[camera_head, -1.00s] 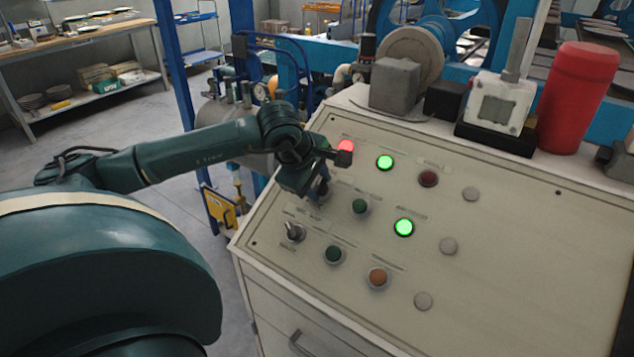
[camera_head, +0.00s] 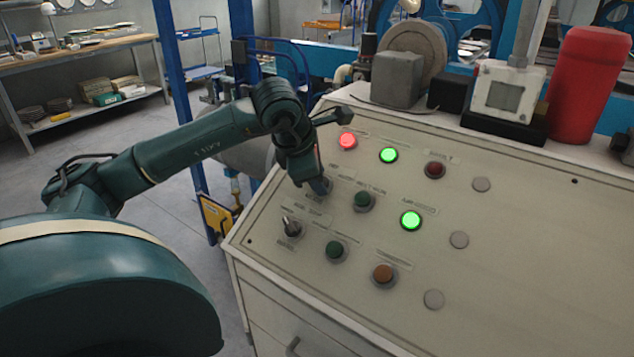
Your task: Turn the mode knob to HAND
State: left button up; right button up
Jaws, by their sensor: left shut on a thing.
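The sloped beige control panel (camera_head: 520,260) carries two selector knobs at its left side. My left gripper (camera_head: 320,187) reaches down from above onto the upper knob (camera_head: 319,191) and is shut on it. The gripper hides most of that knob, so its pointing direction cannot be seen. The lower knob (camera_head: 292,228) is a dark lever on a pale round base, free of the gripper. The small labels around both knobs are too blurred to read, so I cannot tell which is marked as mode. My right gripper is out of view.
Close by are a dark green button (camera_head: 363,200), another green button (camera_head: 335,250), an orange-brown button (camera_head: 383,273) and a lit red lamp (camera_head: 347,141). Green lamps (camera_head: 388,155) glow too. A red cylinder (camera_head: 588,85) and a grey block (camera_head: 397,78) stand behind the panel.

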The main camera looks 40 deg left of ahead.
pick_arm(q)
jog(key=shift+n, duration=0.6)
jog(key=shift+b, duration=0.3)
jog(key=o, duration=1)
jog(key=v, duration=1.3)
jog(key=shift+s+r+p, duration=0.1)
jog(key=shift+p, duration=0.2)
